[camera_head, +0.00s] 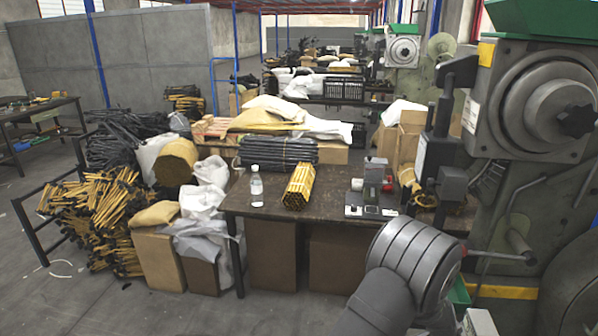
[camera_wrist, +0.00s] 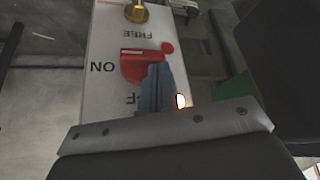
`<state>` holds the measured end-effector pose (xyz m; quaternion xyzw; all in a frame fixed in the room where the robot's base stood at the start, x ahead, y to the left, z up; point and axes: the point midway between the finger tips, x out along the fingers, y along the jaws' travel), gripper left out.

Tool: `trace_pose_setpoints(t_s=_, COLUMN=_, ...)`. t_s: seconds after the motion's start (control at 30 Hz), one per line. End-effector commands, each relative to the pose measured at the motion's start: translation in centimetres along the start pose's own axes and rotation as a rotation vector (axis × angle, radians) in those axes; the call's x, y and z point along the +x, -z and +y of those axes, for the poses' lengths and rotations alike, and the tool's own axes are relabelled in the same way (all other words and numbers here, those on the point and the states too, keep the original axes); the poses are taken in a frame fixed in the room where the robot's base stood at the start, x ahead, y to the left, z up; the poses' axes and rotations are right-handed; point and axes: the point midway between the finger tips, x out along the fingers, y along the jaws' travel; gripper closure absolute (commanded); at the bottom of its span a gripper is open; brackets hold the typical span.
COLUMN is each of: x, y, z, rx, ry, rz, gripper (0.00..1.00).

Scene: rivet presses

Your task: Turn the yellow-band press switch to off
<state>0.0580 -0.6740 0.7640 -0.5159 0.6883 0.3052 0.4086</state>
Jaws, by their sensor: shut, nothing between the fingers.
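The red switch (camera_wrist: 134,68) sits on a white panel (camera_wrist: 100,40) in the wrist view. The panel carries the words FREE and ON, and part of OFF shows beside my fingers. The switch's lighter red bar lies near FREE; I cannot tell its exact setting. In the head view my wrist hides the fingers. The press with a yellow band (camera_head: 505,291) stands at the right.
A brass fitting (camera_wrist: 137,12) stands out at the panel's top. A small glowing spot (camera_wrist: 181,101) shows right of my fingers. The dark workbench (camera_head: 330,193) holds a bottle (camera_head: 256,187) and yellow rods (camera_head: 299,186). A lever (camera_head: 500,256) juts out from the press.

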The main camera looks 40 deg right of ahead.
Motion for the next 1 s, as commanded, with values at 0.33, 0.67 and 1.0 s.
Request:
trace_pose_setpoints(t_s=0.33, x=0.3, y=0.0, z=0.1, rx=0.000, ry=-0.001, rz=0.000, gripper=1.00)
trace_pose_setpoints(t_s=0.67, x=1.2, y=-0.5, z=0.1, rx=0.000, ry=-0.003, rz=-0.003, gripper=1.00)
trace_pose_setpoints(t_s=1.0, x=-0.3, y=-2.0, z=-1.0, rx=-0.003, ry=-0.003, rz=-0.003, gripper=1.00)
